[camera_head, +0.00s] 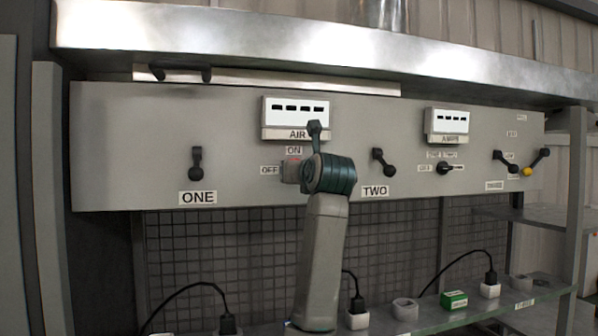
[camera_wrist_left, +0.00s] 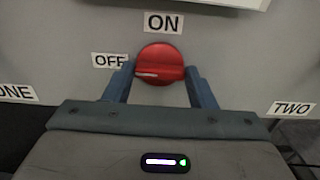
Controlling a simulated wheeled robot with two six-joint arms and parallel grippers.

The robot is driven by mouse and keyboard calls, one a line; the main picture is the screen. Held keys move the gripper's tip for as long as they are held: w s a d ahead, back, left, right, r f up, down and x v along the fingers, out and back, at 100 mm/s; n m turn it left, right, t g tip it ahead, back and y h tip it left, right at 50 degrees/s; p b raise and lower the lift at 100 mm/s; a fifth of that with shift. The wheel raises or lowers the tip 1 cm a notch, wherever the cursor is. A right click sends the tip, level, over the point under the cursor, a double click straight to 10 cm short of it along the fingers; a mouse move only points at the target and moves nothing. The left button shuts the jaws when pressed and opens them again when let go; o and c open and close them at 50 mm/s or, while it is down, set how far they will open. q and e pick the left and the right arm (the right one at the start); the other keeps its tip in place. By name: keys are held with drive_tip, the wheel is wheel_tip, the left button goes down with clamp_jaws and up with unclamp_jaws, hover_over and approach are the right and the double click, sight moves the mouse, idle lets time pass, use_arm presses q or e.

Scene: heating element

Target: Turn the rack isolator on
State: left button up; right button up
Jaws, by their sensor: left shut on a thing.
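The rack isolator is a round red knob (camera_wrist_left: 160,62) on the grey panel (camera_head: 235,130), between the ON label (camera_wrist_left: 163,22) above and the OFF label (camera_wrist_left: 109,60) to its left. Its white mark lies on the left half, toward OFF. My left gripper (camera_wrist_left: 160,74) is shut on the knob, with one finger on each side of it. In the head view my left gripper (camera_head: 292,171) is at the panel beside the OFF label (camera_head: 270,170), and my wrist hides most of the knob. My right gripper is not in view.
Black levers stand at ONE (camera_head: 196,163), near TWO (camera_head: 383,162) and farther right. A white meter box (camera_head: 296,112) sits above the knob. A metal ledge (camera_head: 300,40) overhangs the panel. A shelf below holds plugs, cables and a green box (camera_head: 454,300).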

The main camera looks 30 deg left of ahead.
use_arm(q)
drive_tip(key=shift+m, duration=0.3)
drive_tip(key=shift+m+b, duration=1.4)
drive_tip(key=shift+m, duration=7.2)
drive_tip(key=shift+f, duration=0.1)
drive_tip(key=o, duration=1)
drive_tip(key=shift+d, duration=0.1)
drive_tip(key=shift+d, duration=0.1)
